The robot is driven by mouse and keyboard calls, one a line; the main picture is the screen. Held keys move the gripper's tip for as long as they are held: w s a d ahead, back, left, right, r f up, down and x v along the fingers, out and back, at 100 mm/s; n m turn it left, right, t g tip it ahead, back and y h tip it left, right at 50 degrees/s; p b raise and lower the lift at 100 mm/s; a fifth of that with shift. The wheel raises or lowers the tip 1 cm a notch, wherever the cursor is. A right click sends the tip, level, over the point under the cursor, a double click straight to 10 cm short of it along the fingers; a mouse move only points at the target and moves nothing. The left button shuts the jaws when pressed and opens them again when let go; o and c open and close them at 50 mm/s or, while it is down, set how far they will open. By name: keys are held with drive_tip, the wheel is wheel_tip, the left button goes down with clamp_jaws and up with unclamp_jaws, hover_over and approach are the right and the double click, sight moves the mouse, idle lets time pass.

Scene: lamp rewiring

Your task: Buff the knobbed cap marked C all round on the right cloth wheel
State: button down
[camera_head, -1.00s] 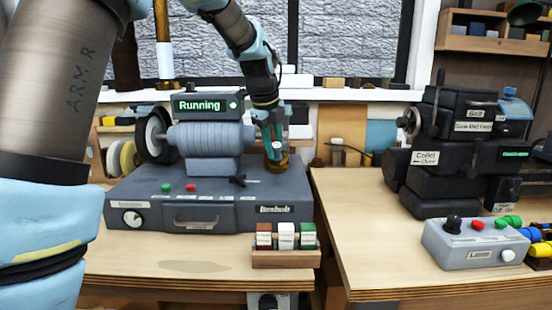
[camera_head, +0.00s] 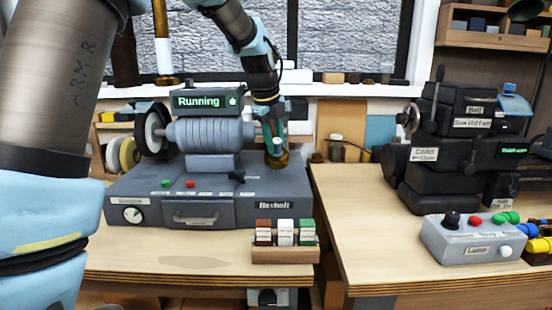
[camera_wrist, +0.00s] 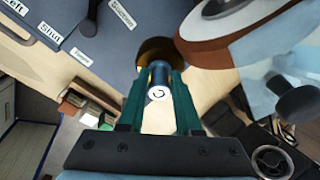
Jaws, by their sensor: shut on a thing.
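The knobbed cap (camera_wrist: 158,74) is between the teal fingers of my gripper (camera_wrist: 159,105), which is shut on it. Its white end marked C faces the wrist camera, and its wide brass part is beyond the fingertips. The brass part also shows low at my gripper in the head view (camera_head: 277,161). In the wrist view a round wheel (camera_wrist: 212,44), pale and brown, is close beside the brass part; I cannot tell whether they touch. In the head view my gripper (camera_head: 275,148) is at the right end of the buffing machine (camera_head: 210,134) and hides the right wheel.
The machine's display (camera_head: 207,101) reads "Running". A dark wheel with a pale hub (camera_head: 154,131) is at its left end. A wooden rack (camera_head: 285,254) of coloured blocks stands in front. The lathe (camera_head: 455,150) and grey control box (camera_head: 472,240) are on the right bench.

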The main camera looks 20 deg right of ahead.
drive_tip(key=shift+w+a+r, duration=0.15)
drive_tip(key=shift+w+a, duration=0.05)
drive_tip(key=shift+s+d, duration=0.15)
drive_tip(key=shift+d, duration=0.05)
drive_tip(key=shift+s, duration=0.1)
drive_tip(key=shift+s+a+f+b, duration=0.4)
drive_tip(key=shift+s+f+b, duration=0.2)
drive_tip(key=shift+s+b, duration=0.15)
drive_tip(key=shift+s, duration=0.1)
